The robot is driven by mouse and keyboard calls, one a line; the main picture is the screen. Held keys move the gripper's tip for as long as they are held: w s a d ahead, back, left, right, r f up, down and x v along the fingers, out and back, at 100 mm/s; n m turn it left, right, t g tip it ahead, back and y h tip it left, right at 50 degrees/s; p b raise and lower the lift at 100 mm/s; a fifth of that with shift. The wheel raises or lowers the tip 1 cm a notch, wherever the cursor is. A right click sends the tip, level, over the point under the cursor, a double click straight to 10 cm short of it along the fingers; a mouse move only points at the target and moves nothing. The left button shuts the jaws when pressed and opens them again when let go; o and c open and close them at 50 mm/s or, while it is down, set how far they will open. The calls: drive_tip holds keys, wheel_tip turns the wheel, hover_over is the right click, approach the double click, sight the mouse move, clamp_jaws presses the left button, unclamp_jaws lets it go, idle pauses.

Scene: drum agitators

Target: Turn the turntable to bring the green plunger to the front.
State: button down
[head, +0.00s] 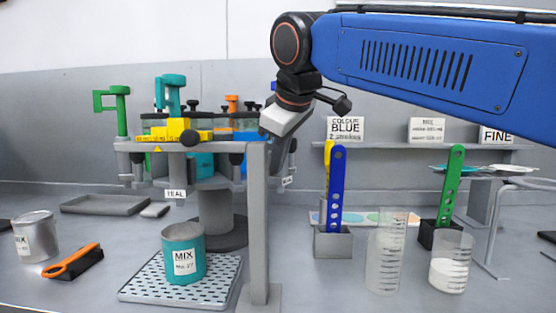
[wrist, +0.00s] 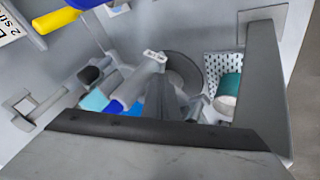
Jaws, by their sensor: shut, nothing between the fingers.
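The green plunger (head: 117,104) stands upright at the far left of the turntable (head: 215,178), its handle bent to the left. A teal plunger (head: 171,92) stands to its right, and an orange one (head: 232,103) is further right. A TEAL tag hangs at the turntable's front left. My gripper (head: 268,130) is at the turntable's right side, pointing down and left, shut and empty. Its fingertips are partly hidden by the rig, and I cannot tell whether they touch it. The wrist view shows blue and light blue cylinders (wrist: 95,100) close by.
A teal MIX tin (head: 184,255) sits on a perforated mat (head: 140,291). Right are holders with blue (head: 337,190) and green (head: 450,185) paddles and clear beakers (head: 387,255).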

drive_tip(key=shift+w+d, duration=0.1)
drive_tip(key=n+g+y, duration=0.2)
drive_tip(key=n+y, duration=0.1)
drive_tip(key=n, duration=0.3)
approach(292, 167)
drive_tip(key=x, duration=0.4)
drive_tip(key=shift+f, duration=0.2)
drive_tip(key=w+n+g+y, duration=0.1)
drive_tip(key=w+n, duration=0.3)
drive_tip(key=w, duration=0.8)
drive_tip(key=shift+w+g+y, duration=0.25)
drive_tip(key=shift+g+y, duration=0.15)
drive_tip(key=shift+g, duration=0.3)
